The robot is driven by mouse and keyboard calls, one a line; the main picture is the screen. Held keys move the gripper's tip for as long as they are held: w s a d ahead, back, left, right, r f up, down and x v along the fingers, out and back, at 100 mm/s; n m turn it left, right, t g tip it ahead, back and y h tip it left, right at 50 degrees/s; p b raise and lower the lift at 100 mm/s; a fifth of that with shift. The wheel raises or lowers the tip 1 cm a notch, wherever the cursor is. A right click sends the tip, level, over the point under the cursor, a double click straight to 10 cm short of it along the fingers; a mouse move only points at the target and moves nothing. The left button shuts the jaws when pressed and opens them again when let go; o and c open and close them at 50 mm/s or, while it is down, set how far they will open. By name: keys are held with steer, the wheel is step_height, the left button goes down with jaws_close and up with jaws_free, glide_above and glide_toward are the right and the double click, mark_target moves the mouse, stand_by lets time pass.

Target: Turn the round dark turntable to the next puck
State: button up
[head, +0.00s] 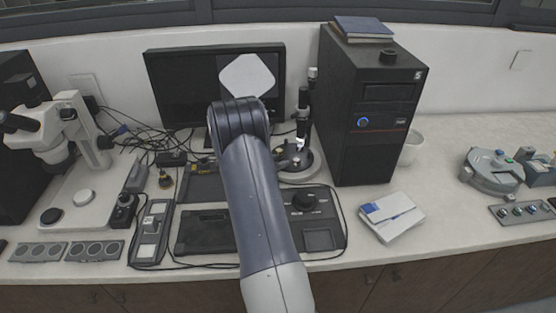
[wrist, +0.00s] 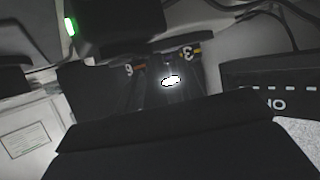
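A round dark turntable (head: 297,162) appears to sit on a pale round base beside a thin upright column (head: 305,110), left of the black computer tower. My arm passes in front of its left side. A small bright white piece shows at its top; I cannot make out separate pucks. My gripper is hidden behind my raised arm in the head view. In the wrist view, a broad dark shape fills the bottom, and dark parts marked 6 and 3 flank a bright white spot. I cannot tell the fingertips from the background there.
A black tower (head: 370,110) stands right of the column. A monitor (head: 160,80) is behind my arm. A dark console (head: 322,222) and white booklets (head: 391,215) lie in front. A microscope (head: 75,130) stands left, and a grey round device (head: 492,172) right.

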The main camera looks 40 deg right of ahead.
steer(key=shift+d+f, duration=0.15)
steer(key=shift+d, duration=0.15)
steer(key=shift+c, duration=0.4)
jaws_close()
